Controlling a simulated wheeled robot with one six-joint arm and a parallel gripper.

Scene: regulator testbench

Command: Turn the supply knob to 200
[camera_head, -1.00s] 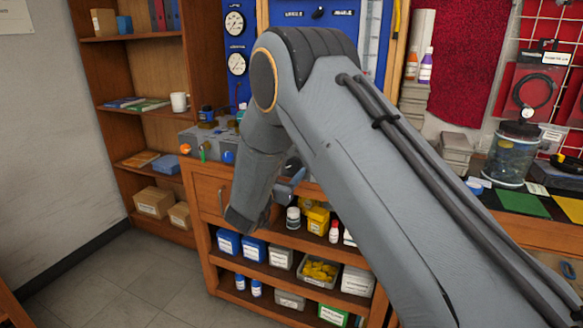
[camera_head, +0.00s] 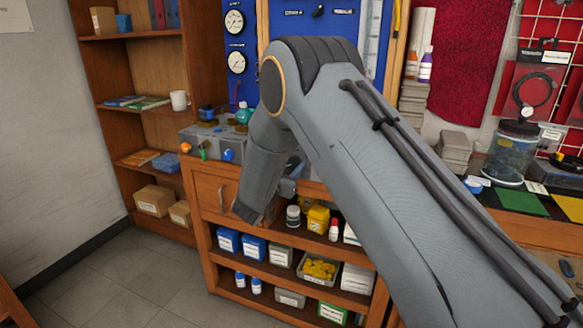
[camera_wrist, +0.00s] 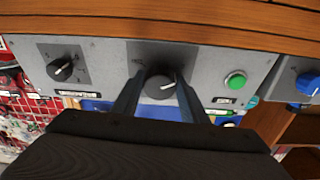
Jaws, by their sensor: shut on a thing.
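In the wrist view, the two dark fingers of my gripper (camera_wrist: 160,92) reach up to a grey panel (camera_wrist: 105,60) and are shut on a round black knob (camera_wrist: 160,86). A white pointer line on this knob points to the right and slightly up. The scale and label around it are hidden or too dark to read, so I cannot tell its value or confirm it is the supply knob. A second black knob (camera_wrist: 60,68) with a white pointer sits to the left, apart from my gripper. In the head view my arm hides the gripper and the gripped knob.
A green button (camera_wrist: 235,80) is right of the gripped knob, and a blue knob (camera_wrist: 307,84) is on another box farther right. A wooden edge (camera_wrist: 180,18) runs along the top of the wrist view. In the head view, shelves of bins (camera_head: 280,257) stand below the bench.

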